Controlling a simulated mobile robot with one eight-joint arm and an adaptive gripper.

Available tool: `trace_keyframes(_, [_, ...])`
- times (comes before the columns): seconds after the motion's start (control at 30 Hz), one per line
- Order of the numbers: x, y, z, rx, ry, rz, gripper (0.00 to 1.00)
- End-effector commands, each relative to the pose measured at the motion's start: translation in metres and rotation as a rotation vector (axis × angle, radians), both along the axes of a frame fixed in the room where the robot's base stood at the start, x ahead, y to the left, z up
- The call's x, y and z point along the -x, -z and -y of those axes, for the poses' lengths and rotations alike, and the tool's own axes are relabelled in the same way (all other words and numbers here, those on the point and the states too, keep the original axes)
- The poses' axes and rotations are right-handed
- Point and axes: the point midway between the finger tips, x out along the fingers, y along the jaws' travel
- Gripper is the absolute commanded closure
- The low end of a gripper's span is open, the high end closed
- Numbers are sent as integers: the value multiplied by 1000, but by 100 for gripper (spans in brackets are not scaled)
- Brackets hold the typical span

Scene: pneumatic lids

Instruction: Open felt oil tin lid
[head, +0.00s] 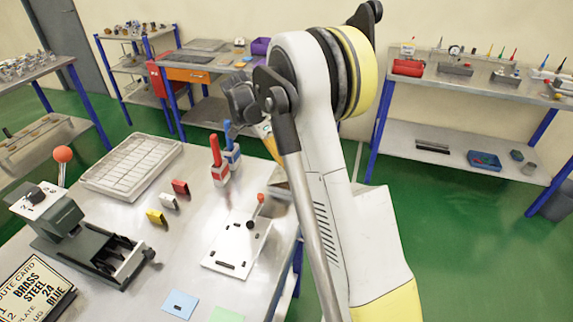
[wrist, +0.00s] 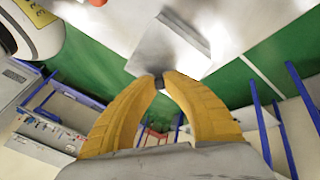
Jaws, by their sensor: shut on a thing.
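The felt oil tin appears to be the grey metal box (wrist: 165,48) at the table's edge in the wrist view. In the head view, a grey-brown piece (head: 278,196) shows beside my arm, probably the same tin, mostly hidden. My gripper (wrist: 159,82) has its yellow fingers closed together at the box's near edge, on a small dark piece that looks like the lid's tab. The fingertips cover most of that piece, and I cannot tell whether the lid is raised. In the head view, my yellow fingers (head: 268,138) are partly behind my arm.
A white plate with a red-knobbed lever (head: 236,243) lies near the tin. Red and blue upright holders (head: 219,170), small coloured blocks (head: 180,187) and a pale tray (head: 130,165) stand on the table. A dark green machine (head: 88,245) is at left. Green floor lies beyond the edge.

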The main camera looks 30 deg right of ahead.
Motion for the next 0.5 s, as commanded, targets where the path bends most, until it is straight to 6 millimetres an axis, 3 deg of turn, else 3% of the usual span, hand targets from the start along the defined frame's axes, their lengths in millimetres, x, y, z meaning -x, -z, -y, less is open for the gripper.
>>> trace_keyframes(0.5, [-7,-5,-5,87,-1,-110,100])
